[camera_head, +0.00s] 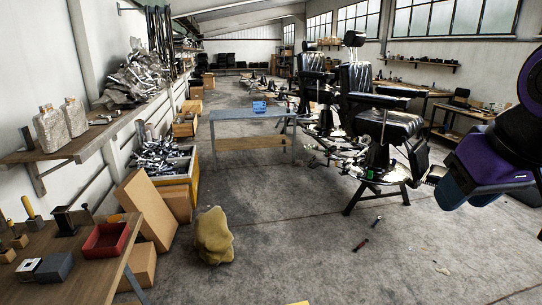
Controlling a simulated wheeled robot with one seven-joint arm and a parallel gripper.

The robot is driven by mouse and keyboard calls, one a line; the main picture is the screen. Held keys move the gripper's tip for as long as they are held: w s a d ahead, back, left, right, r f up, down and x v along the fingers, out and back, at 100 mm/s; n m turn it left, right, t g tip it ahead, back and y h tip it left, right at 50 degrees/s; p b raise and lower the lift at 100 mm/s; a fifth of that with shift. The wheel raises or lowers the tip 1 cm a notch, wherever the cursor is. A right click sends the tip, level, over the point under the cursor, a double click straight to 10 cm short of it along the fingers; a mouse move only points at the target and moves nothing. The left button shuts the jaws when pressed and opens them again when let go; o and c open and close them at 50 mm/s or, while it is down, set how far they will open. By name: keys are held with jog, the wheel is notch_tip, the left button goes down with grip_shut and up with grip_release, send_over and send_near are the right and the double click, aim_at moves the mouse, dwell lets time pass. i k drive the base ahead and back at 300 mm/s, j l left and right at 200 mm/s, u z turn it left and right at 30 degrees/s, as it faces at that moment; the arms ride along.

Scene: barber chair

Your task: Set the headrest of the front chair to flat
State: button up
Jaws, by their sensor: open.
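The front chair (384,119) is a black barber chair right of the middle, upright on a dark pedestal base. Its headrest (354,38) is a small black pad above the top of the backrest (356,78). The headrest looks raised off the backrest on a short support; its exact tilt is too small to tell. Part of my arm, purple and dark, shows at the right edge, in front and to the right of the chair and apart from the headrest. My gripper's fingertips are not visible.
A second black chair (311,72) stands close behind. A blue-topped table (246,114) is left of the chairs. Metal parts (338,150) surround the front chair's base.

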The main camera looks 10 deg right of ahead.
aim_at(352, 38)
jog(key=i+z, duration=0.15)
jog(key=i, duration=3.45)
jog(key=i+z, duration=0.1)
jog(key=i, duration=0.5)
jog(key=i+j+z, duration=0.1)
jog(key=i, duration=0.5)
jog(key=i+j+z, duration=0.1)
jog(key=i, duration=0.45)
jog(key=i+j+z, duration=0.3)
jog(key=i+z, duration=0.15)
jog(key=i+j+z, duration=0.9)
jog(key=j, duration=0.3)
jog(key=i, duration=0.1)
